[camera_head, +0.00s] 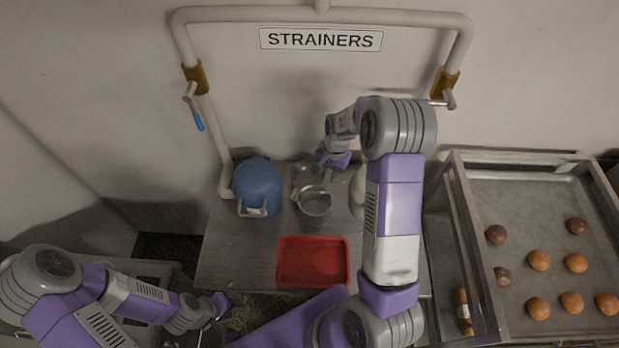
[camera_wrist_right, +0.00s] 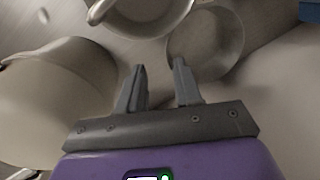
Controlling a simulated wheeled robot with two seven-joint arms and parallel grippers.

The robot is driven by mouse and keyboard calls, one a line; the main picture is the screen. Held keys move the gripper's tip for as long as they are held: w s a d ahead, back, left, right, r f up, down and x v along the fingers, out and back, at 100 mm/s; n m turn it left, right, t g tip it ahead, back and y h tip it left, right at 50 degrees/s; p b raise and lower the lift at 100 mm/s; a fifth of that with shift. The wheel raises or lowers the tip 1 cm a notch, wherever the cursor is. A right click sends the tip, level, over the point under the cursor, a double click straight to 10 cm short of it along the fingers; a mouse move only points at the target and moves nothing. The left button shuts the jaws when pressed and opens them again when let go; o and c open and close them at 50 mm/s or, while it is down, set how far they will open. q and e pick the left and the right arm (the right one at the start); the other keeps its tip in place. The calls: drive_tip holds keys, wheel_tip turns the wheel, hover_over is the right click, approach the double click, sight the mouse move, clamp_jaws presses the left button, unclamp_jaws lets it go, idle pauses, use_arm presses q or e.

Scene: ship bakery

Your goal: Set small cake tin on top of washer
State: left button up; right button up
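A round, plain-walled metal tin, which looks like the small cake tin (camera_wrist_right: 222,38), sits close ahead of my right gripper (camera_wrist_right: 160,72) in the wrist view. That gripper is open with nothing between its fingers, and the tin is just beyond the right finger. In the head view the right gripper (camera_head: 332,163) is above the back of the metal table (camera_head: 235,262), beside the metal vessels. My left gripper (camera_head: 218,306) is low at the front left, away from the vessels; its fingers are too small to read. I cannot make out for certain which thing is the washer.
A metal pan (camera_head: 314,205) stands beside the tin, a blue pot (camera_head: 258,187) to the left, and a pale jug (camera_wrist_right: 40,100) close to the right gripper. A red tray (camera_head: 312,262) lies in front. A bun rack (camera_head: 525,200) stands at the right.

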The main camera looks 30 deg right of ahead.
sight(304, 184)
drive_tip(key=f, duration=0.2)
drive_tip(key=w+f+p, duration=0.1)
drive_tip(key=f, duration=0.2)
drive_tip(key=w+f, duration=0.1)
drive_tip(key=f, duration=0.2)
drive_tip(key=shift+w+f+p, duration=0.25)
drive_tip(key=shift+p, duration=0.05)
drive_tip(key=shift+c, duration=0.3)
clamp_jaws()
